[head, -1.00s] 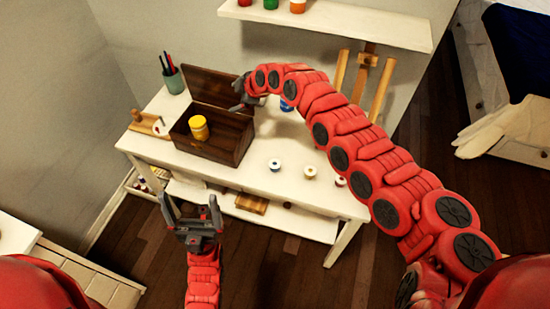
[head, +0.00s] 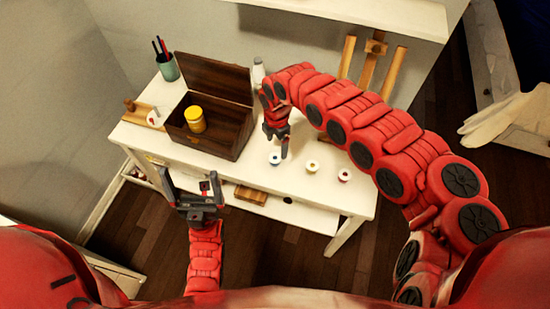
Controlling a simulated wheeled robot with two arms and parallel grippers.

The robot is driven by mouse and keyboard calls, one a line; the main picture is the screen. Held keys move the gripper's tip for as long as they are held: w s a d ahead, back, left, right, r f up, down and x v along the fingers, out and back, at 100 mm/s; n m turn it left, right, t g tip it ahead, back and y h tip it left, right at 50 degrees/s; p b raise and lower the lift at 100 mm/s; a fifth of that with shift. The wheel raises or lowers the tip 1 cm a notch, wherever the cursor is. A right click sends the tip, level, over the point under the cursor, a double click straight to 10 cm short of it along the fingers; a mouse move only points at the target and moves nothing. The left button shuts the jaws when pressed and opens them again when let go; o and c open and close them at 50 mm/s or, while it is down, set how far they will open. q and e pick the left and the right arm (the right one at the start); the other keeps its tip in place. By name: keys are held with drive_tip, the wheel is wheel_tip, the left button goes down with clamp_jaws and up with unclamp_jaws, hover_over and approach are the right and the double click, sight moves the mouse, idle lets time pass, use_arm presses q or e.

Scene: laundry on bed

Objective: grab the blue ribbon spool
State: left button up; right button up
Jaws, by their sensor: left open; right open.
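The blue ribbon spool (head: 275,159) is a small white spool with a blue centre. It stands on the white table (head: 225,172) near the front edge, leftmost in a row of spools. My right gripper (head: 277,146) is open and empty, pointing down just behind and above the blue spool. A finger ends close to the spool's right; I cannot tell if it touches. My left gripper (head: 188,181) is open and empty in front of the table, left of the spools.
A yellow-centred spool (head: 312,167) and a red-centred spool (head: 344,175) stand to the right. An open wooden box (head: 226,137) holds a yellow jar (head: 194,119). A pencil cup (head: 168,68) and a white bottle (head: 258,71) stand behind. An easel (head: 372,68) is at the back.

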sight(275, 158)
drive_tip(key=shift+f, duration=0.9)
drive_tip(key=f, duration=0.1)
drive_tip(key=f+p, duration=0.1)
drive_tip(key=s+f, duration=0.1)
drive_tip(key=f, duration=0.1)
drive_tip(key=shift+a, duration=0.4)
drive_tip(key=shift+w+d+f+p, duration=0.15)
drive_tip(key=shift+f+p, duration=0.15)
drive_tip(key=shift+f, duration=0.45)
clamp_jaws()
